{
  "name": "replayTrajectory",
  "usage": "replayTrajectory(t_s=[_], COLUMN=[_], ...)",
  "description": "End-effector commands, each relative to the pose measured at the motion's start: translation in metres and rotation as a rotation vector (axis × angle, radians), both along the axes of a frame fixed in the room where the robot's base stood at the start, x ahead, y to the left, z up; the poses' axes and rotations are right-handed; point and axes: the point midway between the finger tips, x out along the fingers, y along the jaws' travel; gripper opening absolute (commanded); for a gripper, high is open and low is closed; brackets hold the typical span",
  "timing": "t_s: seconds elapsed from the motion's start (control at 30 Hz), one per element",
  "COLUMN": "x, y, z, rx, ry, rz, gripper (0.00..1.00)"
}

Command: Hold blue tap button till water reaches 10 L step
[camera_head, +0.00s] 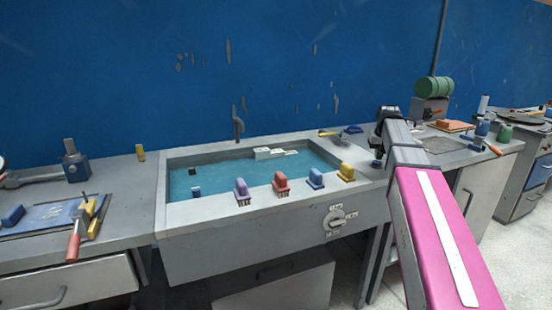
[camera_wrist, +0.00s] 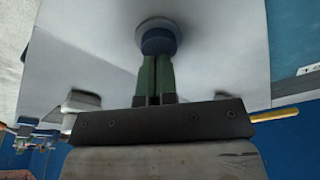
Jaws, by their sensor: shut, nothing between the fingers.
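The blue tap button (camera_wrist: 158,40) is a round dark blue knob on the grey counter in the wrist view. It also shows in the head view (camera_head: 376,163), right of the basin. My gripper (camera_wrist: 155,62) is shut and empty, its green fingertips at the button's edge; I cannot tell whether they press it. In the head view my arm hides most of the gripper. Blue-green water (camera_head: 225,175) stands in the sink basin (camera_head: 180,213), below a grey tap (camera_head: 238,125). Pale steps (camera_head: 275,152) rise from the water at the back; their markings are too small to read.
A dial (camera_head: 338,220) is on the front panel. A yellow-handled tool (camera_head: 330,133) lies behind the basin. A green roll (camera_head: 435,86) stands at right.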

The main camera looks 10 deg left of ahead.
Motion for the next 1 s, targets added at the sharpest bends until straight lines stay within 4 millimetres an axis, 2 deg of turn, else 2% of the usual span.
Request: replayTrajectory(t_s=[0.6,1.0], x=[0.001,0.0], y=[0.0,0.0], z=[0.053,0.056], rx=[0.0,0.0], ry=[-0.001,0.001], rz=[0.0,0.0], gripper=[0.0,0.0])
